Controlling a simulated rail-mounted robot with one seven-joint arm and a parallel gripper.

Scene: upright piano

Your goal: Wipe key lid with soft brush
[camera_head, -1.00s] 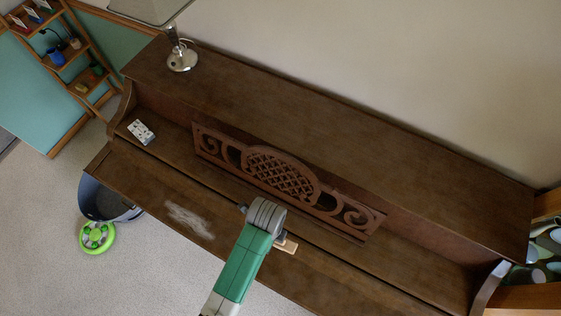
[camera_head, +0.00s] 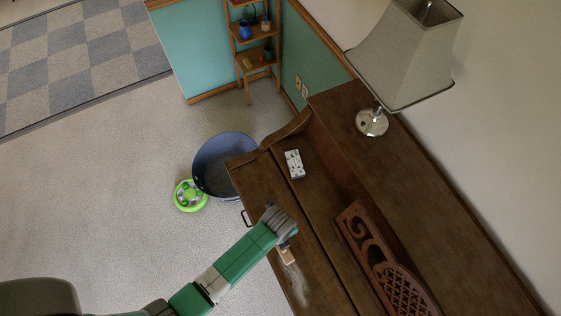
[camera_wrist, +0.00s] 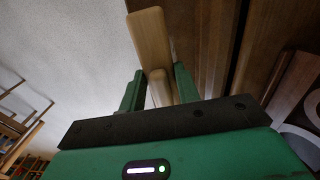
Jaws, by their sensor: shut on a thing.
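The key lid (camera_head: 262,188) is the brown wooden front board of the piano, closed and flat in the head view. A pale dusty patch (camera_head: 299,284) lies on it. My gripper (camera_head: 284,238) is over the lid; in the wrist view my gripper (camera_wrist: 158,88) has its two green fingers on either side of a light wooden piece. It is shut on the soft brush (camera_head: 287,257), whose pale wooden body also shows in the wrist view (camera_wrist: 150,40). The brush is at the upper end of the patch. Its bristles are hidden, and I cannot tell whether they touch the lid.
A white patterned box (camera_head: 294,164) lies on the ledge behind the lid. The carved music stand (camera_head: 372,250) and a lamp (camera_head: 372,122) are to the right. Carpet at left is clear.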

